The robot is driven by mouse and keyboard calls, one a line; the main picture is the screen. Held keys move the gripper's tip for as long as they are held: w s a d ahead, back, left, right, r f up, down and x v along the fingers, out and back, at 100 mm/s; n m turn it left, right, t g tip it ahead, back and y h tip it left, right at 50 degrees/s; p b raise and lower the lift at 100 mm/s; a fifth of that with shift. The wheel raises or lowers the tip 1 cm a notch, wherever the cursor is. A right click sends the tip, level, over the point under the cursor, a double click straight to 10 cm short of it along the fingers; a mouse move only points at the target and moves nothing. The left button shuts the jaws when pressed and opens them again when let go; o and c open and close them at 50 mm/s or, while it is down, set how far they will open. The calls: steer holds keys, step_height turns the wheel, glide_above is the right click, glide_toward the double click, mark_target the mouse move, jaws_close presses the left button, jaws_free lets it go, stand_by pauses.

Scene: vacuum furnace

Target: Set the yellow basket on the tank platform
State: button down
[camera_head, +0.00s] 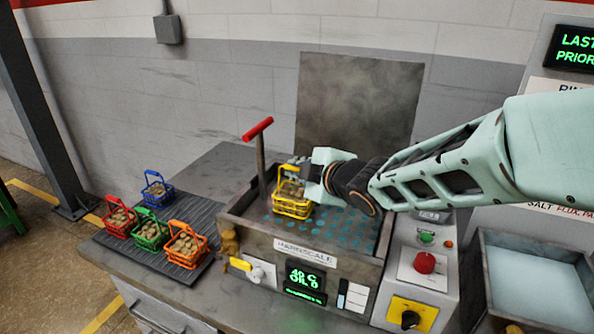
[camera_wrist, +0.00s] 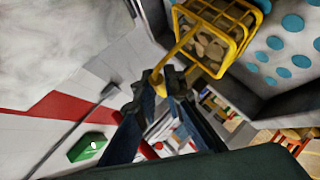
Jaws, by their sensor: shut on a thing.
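The yellow basket (camera_head: 291,204) is a wire basket filled with brownish round pieces. It is over the left part of the tank's perforated platform (camera_head: 345,229); I cannot tell whether it touches the platform. My gripper (camera_head: 301,170) is shut on the basket's handle, above the basket. In the wrist view, my gripper's fingers (camera_wrist: 166,84) close on the yellow handle, and the basket (camera_wrist: 214,38) hangs from it beside the platform's blue-looking holes (camera_wrist: 275,43). The tank (camera_head: 305,256) has a grey metal wall with a label and a green display.
A red-topped T-handle (camera_head: 258,128) stands at the tank's back left. Blue (camera_head: 157,190), red (camera_head: 119,219), green (camera_head: 149,232) and orange (camera_head: 184,247) baskets stand on a dark ribbed mat (camera_head: 207,211) at left. A control box (camera_head: 421,265) and a pale-filled bin (camera_head: 537,285) are at right.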

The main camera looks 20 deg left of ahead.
steer(key=c, duration=2.5)
jaws_free()
steer(key=shift+f, duration=0.15)
steer(key=o, duration=0.5)
